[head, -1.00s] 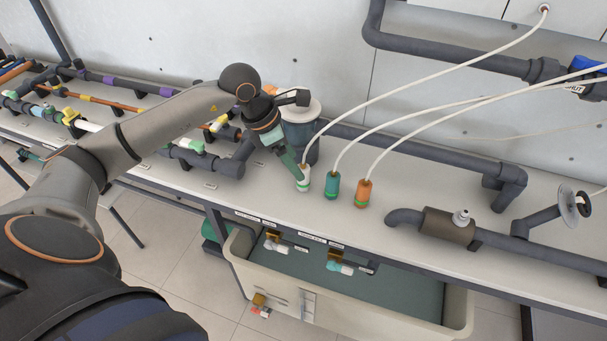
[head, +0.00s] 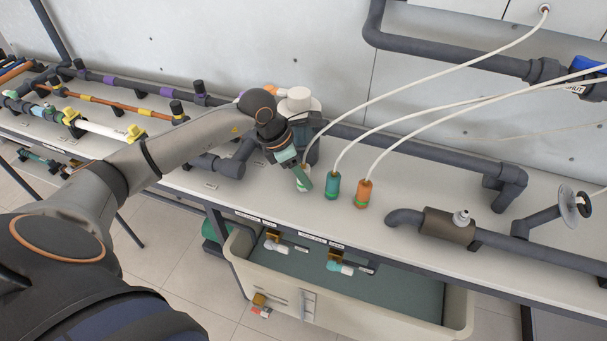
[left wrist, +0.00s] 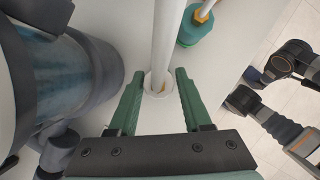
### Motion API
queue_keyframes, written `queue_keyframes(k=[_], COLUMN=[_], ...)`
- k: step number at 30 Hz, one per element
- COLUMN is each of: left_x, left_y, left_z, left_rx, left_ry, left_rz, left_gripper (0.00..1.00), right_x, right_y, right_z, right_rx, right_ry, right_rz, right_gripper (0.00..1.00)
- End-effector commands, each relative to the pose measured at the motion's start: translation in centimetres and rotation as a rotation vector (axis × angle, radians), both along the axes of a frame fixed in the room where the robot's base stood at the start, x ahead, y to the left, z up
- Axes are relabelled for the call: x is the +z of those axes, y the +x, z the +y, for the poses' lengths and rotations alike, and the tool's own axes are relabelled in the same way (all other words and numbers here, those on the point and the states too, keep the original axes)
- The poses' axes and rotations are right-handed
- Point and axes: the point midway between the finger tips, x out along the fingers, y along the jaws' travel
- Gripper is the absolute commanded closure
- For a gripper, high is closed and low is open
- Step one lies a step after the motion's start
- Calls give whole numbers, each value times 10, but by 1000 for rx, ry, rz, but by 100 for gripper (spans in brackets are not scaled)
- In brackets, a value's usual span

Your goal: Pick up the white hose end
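The white hose end (left wrist: 155,84) stands upright on the bench, with its white hose (left wrist: 166,40) rising from the top. In the left wrist view my left gripper (left wrist: 160,76) is open, with one green finger on each side of the hose end. Gaps show between the fingers and the hose end. In the head view the left gripper (head: 303,180) partly hides the white end. A green hose end (head: 332,187) and an orange hose end (head: 363,193) stand to its right.
A grey cylinder with a white top (head: 299,100) stands close behind the left gripper. Dark pipes (head: 430,152) run along the back of the bench. A beige tub (head: 455,312) stands below its front edge.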

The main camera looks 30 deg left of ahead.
Motion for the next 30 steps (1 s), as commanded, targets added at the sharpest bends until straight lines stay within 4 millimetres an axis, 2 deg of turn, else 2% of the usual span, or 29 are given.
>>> queue_keyframes(k=[2,12,24,30], left_x=[0,0,1,13], left_y=[0,0,0,1], left_z=[0,0,0,1], left_rx=[0,0,0,-1], left_ry=[0,0,0,1], left_rz=[0,0,-1,-3], left_gripper=[61,100,100,100], right_x=[0,-1,-1,-1], right_y=[0,-1,-1,-1], right_z=[0,1,1,1], right_rx=[0,1,2,2], right_ry=[0,0,1,0], right_rz=[1,3,3,4], right_gripper=[50,50,50,50])
